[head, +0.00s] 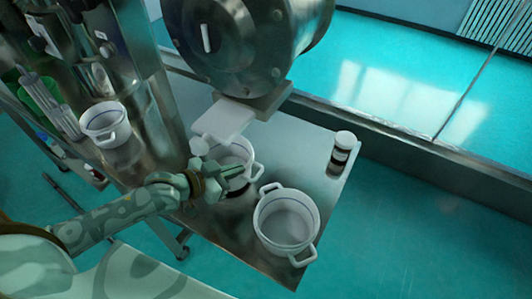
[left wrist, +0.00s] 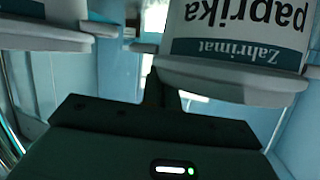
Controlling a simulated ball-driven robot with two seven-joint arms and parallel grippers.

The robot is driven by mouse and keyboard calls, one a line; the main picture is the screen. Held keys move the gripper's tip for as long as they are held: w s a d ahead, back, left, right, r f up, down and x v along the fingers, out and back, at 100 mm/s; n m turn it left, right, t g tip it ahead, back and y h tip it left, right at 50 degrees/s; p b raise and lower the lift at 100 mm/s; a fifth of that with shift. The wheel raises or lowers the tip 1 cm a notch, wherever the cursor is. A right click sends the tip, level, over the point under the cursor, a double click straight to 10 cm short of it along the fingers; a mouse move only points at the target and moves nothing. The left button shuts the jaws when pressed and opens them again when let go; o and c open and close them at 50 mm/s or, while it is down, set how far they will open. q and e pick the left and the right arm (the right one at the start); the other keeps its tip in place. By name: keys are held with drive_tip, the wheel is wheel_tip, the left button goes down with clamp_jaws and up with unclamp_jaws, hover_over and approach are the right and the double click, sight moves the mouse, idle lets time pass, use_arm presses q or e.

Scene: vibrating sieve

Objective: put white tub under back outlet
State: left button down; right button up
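One white tub (head: 240,152) with a dark rim line stands on the steel table, close below the flat white outlet chute (head: 224,119) of the sieve; the chute hides part of it. My left gripper (head: 232,171) is at this tub's near side, overlapping its wall. Whether its fingers are apart or closed on the tub is not clear. In the left wrist view, a white container (left wrist: 235,75) labelled "Zahrimat paprika" appears upside down just beyond the dark gripper body. A second white tub (head: 287,222) stands at the table's front right corner. My right gripper is not in view.
A third white tub (head: 104,122) stands at the left by the steel machine. A small jar with a dark label (head: 342,152) stands near the table's right edge. The large sieve drum (head: 235,45) hangs above. Some bare table lies between the jar and the tubs.

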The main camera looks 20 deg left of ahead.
use_arm(q)
drive_tip(key=r+x, duration=0.2)
drive_tip(key=x, duration=0.8)
drive_tip(key=shift+w+d, duration=0.25)
drive_tip(key=shift+w, duration=0.25)
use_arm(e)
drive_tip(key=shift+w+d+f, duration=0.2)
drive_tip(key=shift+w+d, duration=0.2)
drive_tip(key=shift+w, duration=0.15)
use_arm(q)
drive_tip(key=shift+r, duration=0.1)
drive_tip(key=shift+b, duration=0.35)
drive_tip(key=c, duration=1.7)
unclamp_jaws()
